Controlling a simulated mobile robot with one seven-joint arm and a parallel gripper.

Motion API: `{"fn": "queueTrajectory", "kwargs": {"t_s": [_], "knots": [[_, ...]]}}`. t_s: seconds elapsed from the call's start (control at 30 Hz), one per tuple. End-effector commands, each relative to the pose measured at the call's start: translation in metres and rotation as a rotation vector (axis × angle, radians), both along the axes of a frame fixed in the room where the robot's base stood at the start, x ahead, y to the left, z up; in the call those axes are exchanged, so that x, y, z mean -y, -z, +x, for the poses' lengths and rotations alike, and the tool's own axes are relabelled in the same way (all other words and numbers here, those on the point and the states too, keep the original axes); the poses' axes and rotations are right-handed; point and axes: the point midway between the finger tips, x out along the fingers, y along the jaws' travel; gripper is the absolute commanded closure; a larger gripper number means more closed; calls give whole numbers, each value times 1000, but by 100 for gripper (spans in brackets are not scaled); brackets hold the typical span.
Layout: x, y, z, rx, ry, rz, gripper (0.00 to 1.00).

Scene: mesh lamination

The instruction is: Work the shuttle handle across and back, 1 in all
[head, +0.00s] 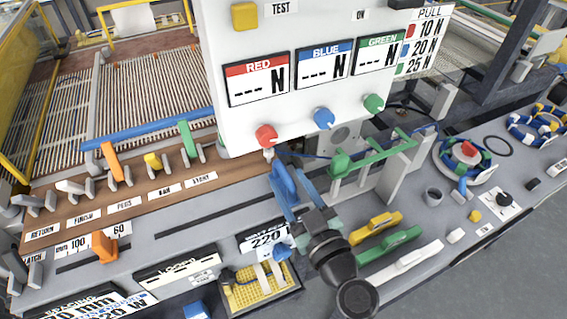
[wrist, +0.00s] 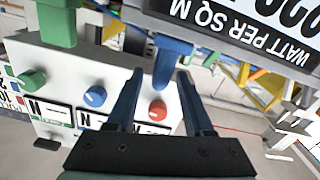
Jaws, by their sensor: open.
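A blue upright handle (wrist: 171,58) shows in the wrist view just beyond the fingertips of my gripper (wrist: 161,76), in line with the gap between them. No label naming it as the shuttle handle is legible. The two fingers are apart and nothing is clamped between them. In the head view my gripper (head: 290,174) is below the red knob, at the right end of the lever row. Blue shapes overlap there, so I cannot separate handle from fingers or tell whether they touch.
A white panel (head: 300,115) with red, blue and green knobs hangs close above my gripper. A green frame (head: 345,163) stands just right. Orange (head: 112,162), yellow (head: 153,162) and green (head: 187,140) levers stand left. A yellow tray (head: 262,292) lies in front.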

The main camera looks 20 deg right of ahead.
Motion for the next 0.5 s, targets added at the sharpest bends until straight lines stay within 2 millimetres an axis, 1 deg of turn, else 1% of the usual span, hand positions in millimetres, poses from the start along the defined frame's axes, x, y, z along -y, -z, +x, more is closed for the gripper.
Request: {"fn": "queueTrajectory", "kwargs": {"t_s": [0.03, 0.1, 0.2, 0.33, 0.5], "knots": [[0, -4, 9, 1, -1, 0, 48], [-1, -3, 19, 0, -1, 1, 48], [-1, -1, 28, 1, -1, 1, 48], [-1, -1, 36, 0, 0, 0, 48], [-1, 0, 38, 0, 0, 0, 48]]}}
